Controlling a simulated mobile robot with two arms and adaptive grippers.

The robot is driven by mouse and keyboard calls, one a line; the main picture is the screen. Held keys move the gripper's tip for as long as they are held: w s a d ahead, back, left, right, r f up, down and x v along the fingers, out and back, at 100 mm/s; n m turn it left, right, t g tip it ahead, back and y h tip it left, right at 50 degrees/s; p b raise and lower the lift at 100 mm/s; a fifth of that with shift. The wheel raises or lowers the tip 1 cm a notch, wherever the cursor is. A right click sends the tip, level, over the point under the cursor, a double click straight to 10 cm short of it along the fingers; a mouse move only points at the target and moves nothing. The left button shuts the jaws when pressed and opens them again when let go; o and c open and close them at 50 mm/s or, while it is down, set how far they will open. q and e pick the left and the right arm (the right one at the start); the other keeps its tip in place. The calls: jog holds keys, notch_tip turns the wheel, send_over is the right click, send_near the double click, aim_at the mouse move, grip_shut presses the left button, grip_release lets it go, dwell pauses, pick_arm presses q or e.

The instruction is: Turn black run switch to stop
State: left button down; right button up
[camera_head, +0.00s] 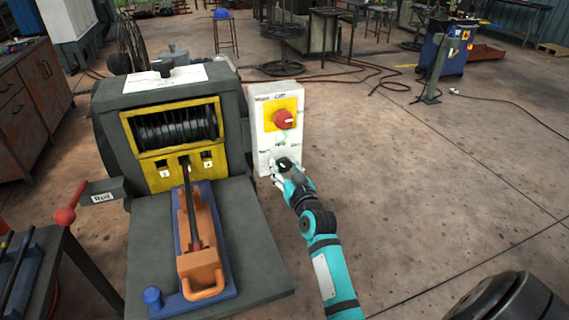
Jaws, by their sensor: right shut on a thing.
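The black run switch (284,162) is a small dark knob low on the front of a pale control box (263,148). A red round knob on a yellow plate (283,119) sits above it on the same box. My right gripper (280,174) is at the black switch, its fingers closed on it, and partly hides it. The small lettering around the switch is too blurred to read, so its setting cannot be told. My left gripper is not in view.
The grey capstan machine (115,101) with its yellow-framed drum stands left of the box. The floor at right is mostly clear.

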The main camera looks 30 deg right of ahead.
jog(key=m+p, duration=0.2)
jog(key=m, duration=0.1)
jog(key=shift+r+m, duration=0.2)
jog(key=shift+m, duration=0.1)
jog(key=shift+f+m+p, duration=0.1)
jog(key=shift+m+p, duration=0.75)
jog(key=shift+m, duration=1.05)
jog(key=o, duration=1.2)
jog(key=shift+s+a+f, duration=0.1)
jog(key=shift+s, duration=0.1)
jog(key=v, duration=1.1)
jog(key=shift+s+a, duration=0.15)
jog(key=shift+s, duration=0.15)
